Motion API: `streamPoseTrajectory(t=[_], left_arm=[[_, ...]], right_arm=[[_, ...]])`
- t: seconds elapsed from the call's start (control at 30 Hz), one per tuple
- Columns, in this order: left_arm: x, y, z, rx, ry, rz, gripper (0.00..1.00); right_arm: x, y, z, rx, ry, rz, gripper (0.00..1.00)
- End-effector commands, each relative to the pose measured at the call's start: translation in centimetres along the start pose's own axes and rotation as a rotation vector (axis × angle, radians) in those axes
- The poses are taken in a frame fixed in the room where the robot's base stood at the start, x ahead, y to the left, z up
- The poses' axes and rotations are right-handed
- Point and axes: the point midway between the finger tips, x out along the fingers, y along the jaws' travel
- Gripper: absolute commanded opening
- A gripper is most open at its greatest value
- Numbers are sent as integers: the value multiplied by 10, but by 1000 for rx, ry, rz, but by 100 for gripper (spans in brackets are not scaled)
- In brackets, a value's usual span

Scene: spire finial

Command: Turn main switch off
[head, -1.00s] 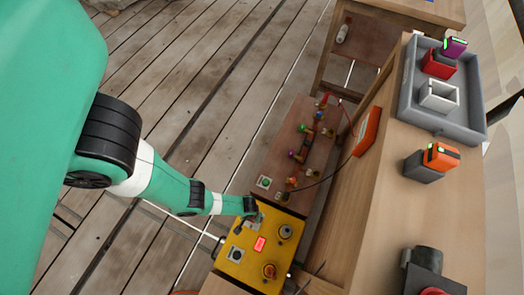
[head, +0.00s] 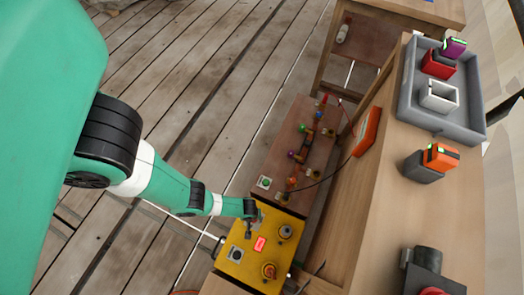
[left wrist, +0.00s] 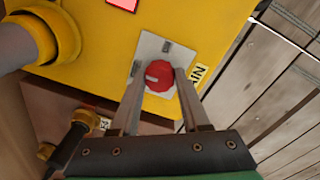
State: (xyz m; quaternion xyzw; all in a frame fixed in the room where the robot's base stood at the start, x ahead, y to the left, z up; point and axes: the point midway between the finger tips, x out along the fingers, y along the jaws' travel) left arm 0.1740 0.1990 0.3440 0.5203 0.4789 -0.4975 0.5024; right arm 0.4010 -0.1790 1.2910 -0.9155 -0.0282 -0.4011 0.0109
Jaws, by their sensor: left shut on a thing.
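In the left wrist view a round red knob (left wrist: 159,74) with a small pale mark sits on a light square plate (left wrist: 150,48) on the yellow box. A partly visible black-lettered label (left wrist: 200,74) is beside it. My left gripper (left wrist: 158,78) has one finger on each side of the knob and is shut on it. In the head view my left gripper (head: 250,220) is at the upper left edge of the yellow box (head: 240,270) and hides most of the knob. My right gripper is not in view.
The yellow box also carries a lit red panel (head: 259,243), a grey round fitting (head: 285,232), an orange-red fitting (head: 269,270) and a dark button (head: 235,254). A brown board (head: 290,130) with coloured parts adjoins it. A wooden bench (head: 390,220) stands to the right.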

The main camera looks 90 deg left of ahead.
Motion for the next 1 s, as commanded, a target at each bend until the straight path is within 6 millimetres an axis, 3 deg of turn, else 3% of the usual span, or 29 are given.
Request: streamPoseTrajectory(t=[0.27,0.3,0.47,0.77,0.87,1.0], left_arm=[[0,0,0,-1,0,0,0],[0,0,0,-1,0,0,49],[0,0,0,-1,0,0,76],[-3,0,0,0,0,0,76],[-15,0,0,0,0,0,76],[-46,0,0,0,0,0,76]], right_arm=[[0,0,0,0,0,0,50],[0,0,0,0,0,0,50],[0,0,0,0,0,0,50],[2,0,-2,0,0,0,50],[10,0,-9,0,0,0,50],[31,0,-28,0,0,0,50]])
